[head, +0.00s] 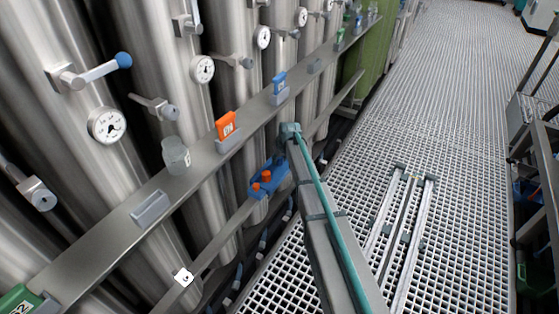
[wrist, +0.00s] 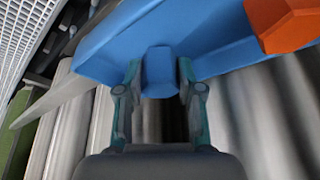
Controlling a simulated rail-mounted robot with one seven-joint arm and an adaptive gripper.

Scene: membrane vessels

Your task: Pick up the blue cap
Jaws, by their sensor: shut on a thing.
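The blue cap (wrist: 159,70) is a small blue block in the middle of the wrist view, between the two teal-and-grey fingers. My gripper (wrist: 160,80) is shut on it, with one finger on each side. The cap is right against the larger blue holder (wrist: 215,35); whether it is still seated there I cannot tell. In the head view the blue holder (head: 269,183) sits on the lower rail with orange caps (head: 266,176) on it. There my arm hides the gripper and the blue cap cannot be made out.
An upper shelf (head: 196,168) runs along the steel vessels, carrying a clear cup (head: 175,156), an orange tag (head: 226,125) and a blue tag (head: 279,83). Gauges and a blue-knobbed valve handle (head: 123,60) stick out above it.

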